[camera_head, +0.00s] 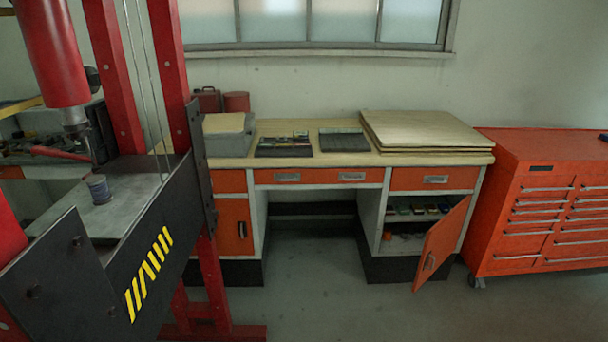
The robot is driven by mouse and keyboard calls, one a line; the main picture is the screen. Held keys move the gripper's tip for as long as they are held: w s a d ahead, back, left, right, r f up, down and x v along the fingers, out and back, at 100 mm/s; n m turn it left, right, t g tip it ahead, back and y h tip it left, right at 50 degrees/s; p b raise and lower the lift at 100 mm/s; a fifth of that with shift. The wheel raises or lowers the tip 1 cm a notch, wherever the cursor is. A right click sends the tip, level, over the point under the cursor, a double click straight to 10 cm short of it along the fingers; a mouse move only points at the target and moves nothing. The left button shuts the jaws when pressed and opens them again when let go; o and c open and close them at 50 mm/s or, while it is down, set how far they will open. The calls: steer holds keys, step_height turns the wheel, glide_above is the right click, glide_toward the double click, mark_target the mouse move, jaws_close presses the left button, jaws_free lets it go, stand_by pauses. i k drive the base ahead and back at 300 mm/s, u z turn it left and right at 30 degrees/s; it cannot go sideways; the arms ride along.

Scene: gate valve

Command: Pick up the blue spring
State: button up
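A small blue-grey coiled piece (98,189), which looks like the blue spring, stands upright on the grey metal bed (135,205) of a red press at the left. The press ram (75,118) hangs above it and a little to its left. A thin red bar behind it partly overlaps the view near its top. My gripper is not in view, so its state does not show.
The red press frame (172,65) and its dark side plate with yellow stripes (150,268) fill the left. A workbench (300,165) with an open cabinet door (441,246) stands behind. A red tool chest (540,205) is at right. The middle floor is clear.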

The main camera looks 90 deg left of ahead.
mark_target(104, 196)
steer(key=i, duration=0.6)
steer(key=u, duration=1.3)
steer(key=i, duration=0.3)
steer(key=u, duration=3.5)
